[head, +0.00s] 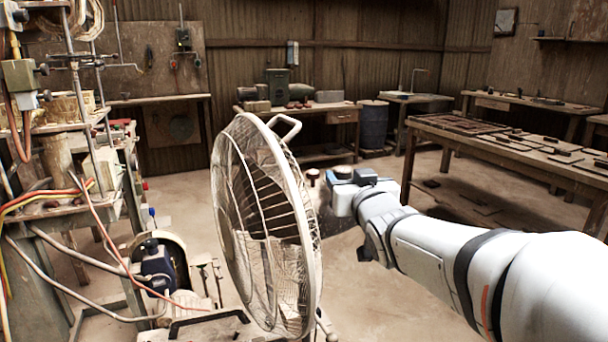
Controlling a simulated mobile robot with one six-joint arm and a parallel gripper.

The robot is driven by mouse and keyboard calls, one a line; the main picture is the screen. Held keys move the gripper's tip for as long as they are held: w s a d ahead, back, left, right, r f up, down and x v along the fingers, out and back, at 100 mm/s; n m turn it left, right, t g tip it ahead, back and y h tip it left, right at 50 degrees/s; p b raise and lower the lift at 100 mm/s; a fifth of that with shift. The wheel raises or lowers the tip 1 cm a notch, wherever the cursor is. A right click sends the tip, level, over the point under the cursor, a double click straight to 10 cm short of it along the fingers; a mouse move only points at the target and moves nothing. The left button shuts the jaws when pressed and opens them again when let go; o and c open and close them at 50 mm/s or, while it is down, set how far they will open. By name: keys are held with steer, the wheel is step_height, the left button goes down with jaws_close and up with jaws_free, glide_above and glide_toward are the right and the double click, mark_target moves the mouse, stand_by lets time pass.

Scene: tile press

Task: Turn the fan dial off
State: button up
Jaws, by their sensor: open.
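The large wire-caged fan (265,225) stands in the middle of the head view, seen from the side, with a curved handle on top. My arm reaches in from the right, and my gripper (335,186) is just right of the fan's cage, at about the height of its middle. The gripper is open, but its fingers are small and partly hidden. A small dark red round thing (313,176) shows between the cage and the gripper; I cannot tell whether it is the fan dial. No dial is clearly visible.
A cluttered rack (95,140) with cables and hoses fills the left side, with a motor-like machine (160,262) low beside the fan. A long workbench (465,148) with tiles stands at the right. A blue barrel (373,125) stands behind. Open floor lies beyond the arm.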

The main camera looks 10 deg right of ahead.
mark_target(346, 174)
steer(key=shift+w+a, duration=0.2)
steer(key=shift+w, duration=2.15)
steer(key=c, duration=1)
